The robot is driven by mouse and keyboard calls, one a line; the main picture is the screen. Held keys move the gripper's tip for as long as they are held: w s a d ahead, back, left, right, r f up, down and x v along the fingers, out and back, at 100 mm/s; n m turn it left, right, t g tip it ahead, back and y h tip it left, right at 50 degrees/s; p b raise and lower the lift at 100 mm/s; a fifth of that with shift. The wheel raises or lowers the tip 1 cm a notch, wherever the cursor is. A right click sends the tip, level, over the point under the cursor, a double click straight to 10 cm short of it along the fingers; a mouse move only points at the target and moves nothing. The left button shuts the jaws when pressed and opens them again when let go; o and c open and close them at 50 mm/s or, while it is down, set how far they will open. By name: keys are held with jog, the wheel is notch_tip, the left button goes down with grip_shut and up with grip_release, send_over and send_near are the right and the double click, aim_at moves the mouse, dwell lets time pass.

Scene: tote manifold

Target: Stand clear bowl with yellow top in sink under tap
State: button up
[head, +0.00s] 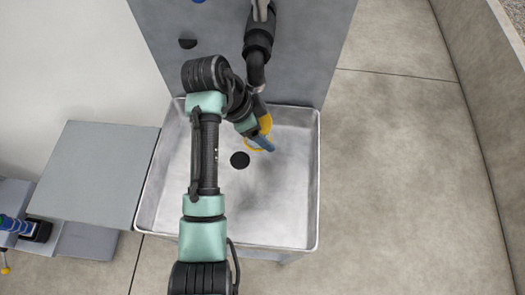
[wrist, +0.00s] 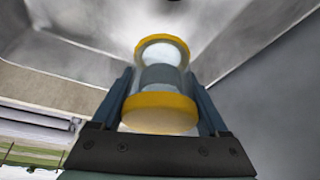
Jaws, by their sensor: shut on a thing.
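The clear bowl with yellow top (wrist: 163,104) shows in the wrist view as a see-through cylinder with yellow bands at both ends. My gripper (wrist: 160,80) has one finger on each side of it and is shut on it. In the head view, yellow parts of the bowl (head: 265,123) show beside my gripper (head: 262,140), partly hidden by it. They are over the back half of the metal sink (head: 290,205), near the dark tap (head: 257,65). I cannot tell whether the bowl touches the sink floor.
A round black drain (head: 240,160) lies in the sink floor. A grey panel (head: 275,75) rises behind the sink. A grey counter (head: 95,170) adjoins it on the left, with a blue and black object (head: 35,230) farther left. The sink's right and front floor is clear.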

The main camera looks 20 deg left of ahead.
jog(key=b, duration=0.1)
send_near(268, 158)
jog(key=x, duration=0.5)
jog(key=shift+d+r, duration=0.1)
jog(key=shift+d, duration=0.05)
jog(key=shift+w+f, duration=0.15)
jog(key=shift+f, duration=0.35)
jog(key=shift+f, duration=0.15)
jog(key=o, duration=1.4)
jog(key=p+v, duration=0.1)
jog(key=v, duration=1.1)
jog(key=shift+w+r, duration=0.1)
jog(key=shift+r, duration=0.1)
